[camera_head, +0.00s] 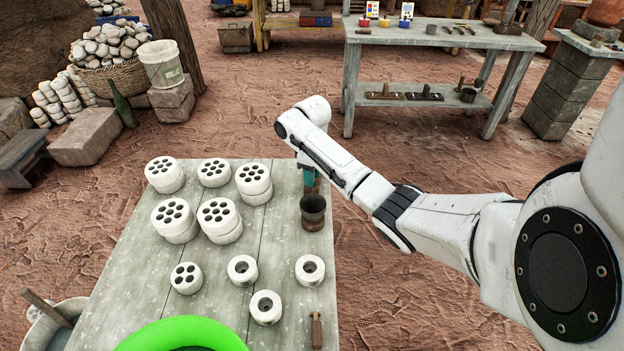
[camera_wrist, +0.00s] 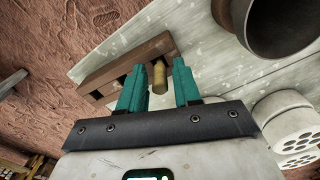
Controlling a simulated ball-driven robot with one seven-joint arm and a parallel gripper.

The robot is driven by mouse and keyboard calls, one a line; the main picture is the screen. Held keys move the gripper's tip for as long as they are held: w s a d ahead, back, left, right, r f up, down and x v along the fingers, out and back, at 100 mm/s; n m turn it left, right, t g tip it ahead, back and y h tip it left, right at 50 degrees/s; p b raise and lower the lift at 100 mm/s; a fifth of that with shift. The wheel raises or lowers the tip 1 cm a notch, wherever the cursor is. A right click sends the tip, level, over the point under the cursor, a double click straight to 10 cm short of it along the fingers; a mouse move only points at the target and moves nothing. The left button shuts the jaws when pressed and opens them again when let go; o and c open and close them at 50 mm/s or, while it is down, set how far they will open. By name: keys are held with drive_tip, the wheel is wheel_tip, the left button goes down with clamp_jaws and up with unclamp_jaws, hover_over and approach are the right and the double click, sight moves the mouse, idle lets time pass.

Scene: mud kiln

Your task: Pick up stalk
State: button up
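A short tan cylindrical piece, which looks like the stalk (camera_wrist: 159,78), shows end-on in the wrist view at a brown wooden block or rack (camera_wrist: 125,66). My gripper (camera_wrist: 160,80) has two teal fingers on either side of the stalk, with a small gap showing on each side. It is open and not closed on it. In the head view my gripper (camera_head: 308,176) points down at the table's far right corner, just behind a dark mortar-like cup (camera_head: 313,207). The stalk and the rack are hidden there by the gripper and cup.
The grey plank table (camera_head: 220,265) carries several white perforated cylinders (camera_head: 175,219) and white rings (camera_head: 310,270). A bright green ring (camera_head: 180,332) lies at the front. The dark cup's rim (camera_wrist: 245,25) is close on the right in the wrist view. A workbench (camera_head: 440,37) stands behind.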

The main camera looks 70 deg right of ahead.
clamp_jaws()
